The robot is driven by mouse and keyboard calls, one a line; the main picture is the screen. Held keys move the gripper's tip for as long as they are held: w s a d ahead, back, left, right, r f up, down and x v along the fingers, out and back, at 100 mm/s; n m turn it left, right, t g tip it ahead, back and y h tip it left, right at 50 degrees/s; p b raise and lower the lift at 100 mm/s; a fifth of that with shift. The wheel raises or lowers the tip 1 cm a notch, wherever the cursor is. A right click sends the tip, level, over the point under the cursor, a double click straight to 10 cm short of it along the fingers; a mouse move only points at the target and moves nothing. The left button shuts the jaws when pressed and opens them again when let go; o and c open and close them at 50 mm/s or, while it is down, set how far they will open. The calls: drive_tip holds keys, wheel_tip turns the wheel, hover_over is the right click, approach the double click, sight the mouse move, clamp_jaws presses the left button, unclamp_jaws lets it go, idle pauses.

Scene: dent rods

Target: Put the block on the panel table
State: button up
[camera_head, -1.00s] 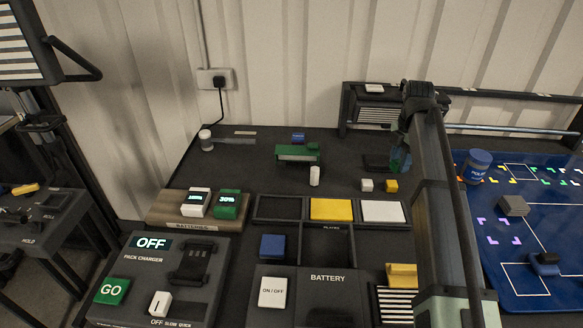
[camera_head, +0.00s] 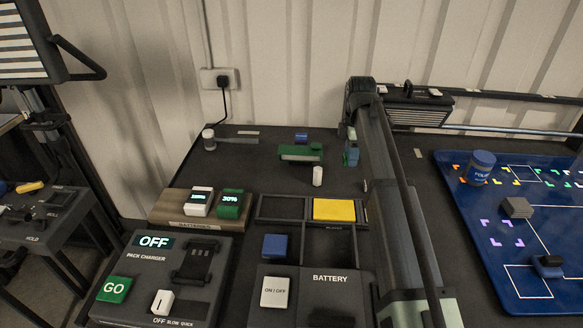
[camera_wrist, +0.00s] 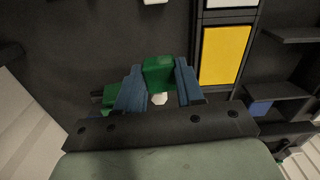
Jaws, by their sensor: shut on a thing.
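My gripper (camera_head: 351,148) is over the back of the dark workbench, right of a green fixture (camera_head: 300,153). In the wrist view its blue fingers (camera_wrist: 158,88) are closed on the sides of a green block (camera_wrist: 158,73). In the head view the fingertips are small, and I cannot separate the block from them clearly. No piece is named as the panel table. A blue board (camera_head: 500,245) with coloured marks lies on the right, bearing a grey block (camera_head: 516,208), a blue-topped can (camera_head: 480,167) and a small blue piece (camera_head: 547,265).
A white cylinder (camera_head: 318,176) stands before the fixture. A black tray holds a yellow panel (camera_head: 334,210); a blue block (camera_head: 274,246) sits nearer. White (camera_head: 199,201) and green (camera_head: 230,204) batteries sit in a wooden holder. My arm hides the bench's right part. A rail runs behind.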

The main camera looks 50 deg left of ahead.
sight(346, 188)
drive_tip(key=shift+m, duration=0.4)
drive_tip(key=shift+f, duration=5)
drive_tip(key=o, duration=1)
drive_tip(key=shift+f, duration=0.1)
wheel_tip(346, 188, up, 12)
drive_tip(key=shift+r, duration=0.15)
